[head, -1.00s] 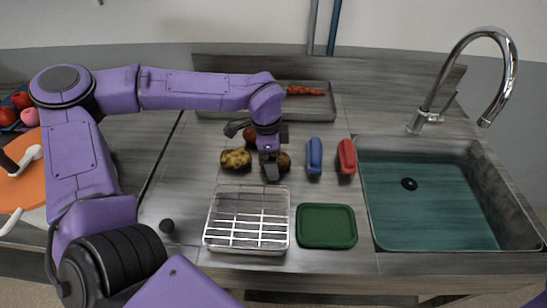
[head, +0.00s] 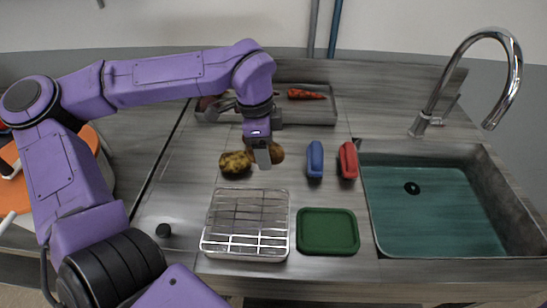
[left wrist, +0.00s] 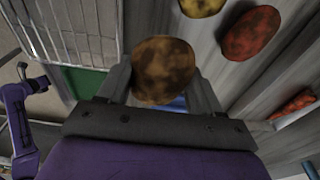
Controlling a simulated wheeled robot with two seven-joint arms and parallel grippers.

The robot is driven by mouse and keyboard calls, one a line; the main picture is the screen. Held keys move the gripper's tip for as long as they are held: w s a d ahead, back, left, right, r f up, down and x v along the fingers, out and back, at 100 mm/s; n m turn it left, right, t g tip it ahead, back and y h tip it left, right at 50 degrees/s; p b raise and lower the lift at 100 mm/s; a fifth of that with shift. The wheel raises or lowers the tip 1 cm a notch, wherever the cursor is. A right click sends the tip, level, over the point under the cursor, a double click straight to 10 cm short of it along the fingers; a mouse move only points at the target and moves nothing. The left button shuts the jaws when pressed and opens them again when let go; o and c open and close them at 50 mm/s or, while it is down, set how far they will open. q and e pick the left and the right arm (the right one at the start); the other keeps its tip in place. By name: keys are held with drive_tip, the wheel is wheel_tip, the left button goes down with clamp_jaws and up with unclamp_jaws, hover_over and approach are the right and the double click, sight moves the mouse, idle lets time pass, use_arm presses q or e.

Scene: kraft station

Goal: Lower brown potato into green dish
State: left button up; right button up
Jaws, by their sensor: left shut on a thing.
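My left gripper (head: 264,157) is shut on the brown potato (head: 278,153), which is partly hidden behind a finger in the head view. In the left wrist view the brown potato (left wrist: 163,66) sits between the two fingers, mottled brown. The green dish (head: 328,240) is a shallow rounded rectangle on the counter, in front and to the right of the gripper. It looks empty. In the left wrist view part of the green dish (left wrist: 84,84) shows behind the left finger. The right gripper is not seen.
A wire rack (head: 245,240) stands left of the dish. A yellow potato (head: 234,163) lies behind the rack; a red potato (left wrist: 252,32) shows in the wrist view. Blue (head: 314,160) and red (head: 348,160) objects lie behind the dish. The sink (head: 430,210) is at right.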

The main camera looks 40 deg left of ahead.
use_arm(q)
drive_tip(key=s+d+r+b, duration=0.25)
drive_tip(key=s+r, duration=0.35)
drive_tip(key=s, duration=0.3)
drive_tip(key=w+d+f+b, duration=0.1)
drive_tip(key=d+f+b, duration=0.1)
drive_tip(key=d+b, duration=0.2)
drive_tip(key=w+d+f+b, duration=0.2)
drive_tip(key=d+f+b, duration=0.1)
drive_tip(key=d, duration=0.3)
drive_tip(key=w+d+f+b, duration=0.1)
drive_tip(key=d+f+b, duration=0.1)
drive_tip(key=d+b, duration=0.2)
drive_tip(key=shift+w+d+f+b, duration=0.15)
drive_tip(key=shift+w+d, duration=0.05)
drive_tip(key=shift+d, duration=0.35)
drive_tip(key=shift+w+d+f+b, duration=0.1)
drive_tip(key=shift+w+d+b, duration=0.1)
drive_tip(key=shift+d, duration=0.5)
